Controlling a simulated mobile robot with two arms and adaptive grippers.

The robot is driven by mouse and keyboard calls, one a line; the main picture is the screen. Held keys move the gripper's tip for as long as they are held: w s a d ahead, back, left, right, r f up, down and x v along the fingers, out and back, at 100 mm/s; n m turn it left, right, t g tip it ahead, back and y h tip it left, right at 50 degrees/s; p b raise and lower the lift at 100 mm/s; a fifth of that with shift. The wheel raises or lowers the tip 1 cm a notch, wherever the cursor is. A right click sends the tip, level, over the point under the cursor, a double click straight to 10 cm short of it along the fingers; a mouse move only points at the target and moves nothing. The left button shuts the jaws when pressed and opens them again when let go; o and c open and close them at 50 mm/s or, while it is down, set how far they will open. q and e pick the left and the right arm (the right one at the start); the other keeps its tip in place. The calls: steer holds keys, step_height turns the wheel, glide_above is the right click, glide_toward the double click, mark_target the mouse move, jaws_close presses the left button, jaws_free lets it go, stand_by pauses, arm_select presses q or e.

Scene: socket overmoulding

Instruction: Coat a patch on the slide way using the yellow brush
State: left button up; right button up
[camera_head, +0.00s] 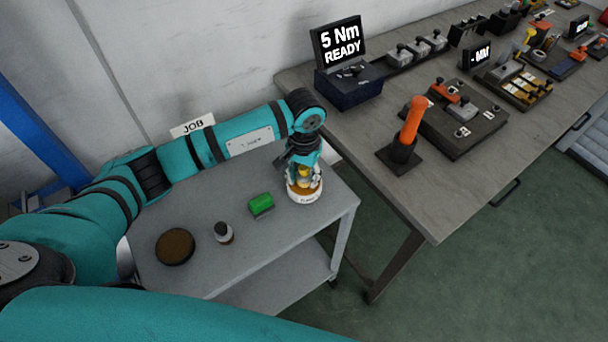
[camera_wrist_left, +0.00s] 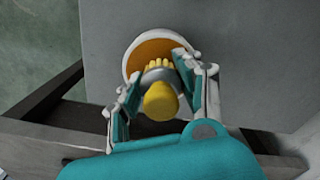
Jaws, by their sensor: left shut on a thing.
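The yellow brush (camera_wrist_left: 160,101) is between the fingers of my left gripper (camera_wrist_left: 160,80), which is shut on it. In the left wrist view its round yellow end faces the camera, with a grey collar and yellow ridged part beyond. A white pot (camera_wrist_left: 134,58) with orange contents is just beyond the brush. In the head view my left gripper (camera_head: 304,171) is directly over this white pot (camera_head: 305,197), at the right end of the grey cart. I cannot tell whether the brush touches the contents. I cannot pick out the slide way. My right gripper is out of view.
On the cart top (camera_head: 200,275) are a green block (camera_head: 261,205), a small dark-capped bottle (camera_head: 223,233) and a round brown-topped disc (camera_head: 175,246). The workbench (camera_head: 375,125) at right carries an orange-handled tool (camera_head: 411,120), a "5 Nm READY" display (camera_head: 340,42) and several fixtures.

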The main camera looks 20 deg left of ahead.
mark_target(304, 168)
arm_select(q)
steer(key=shift+s+f+b, duration=0.25)
steer(key=shift+b, duration=0.05)
stand_by(1.2)
steer(key=shift+r, duration=0.1)
steer(key=shift+w+r+p, duration=0.2)
steer(key=shift+r+p, duration=0.3)
steer(key=shift+r, duration=0.5)
steer(key=shift+r+p, duration=0.9)
steer(key=shift+r, duration=1.65)
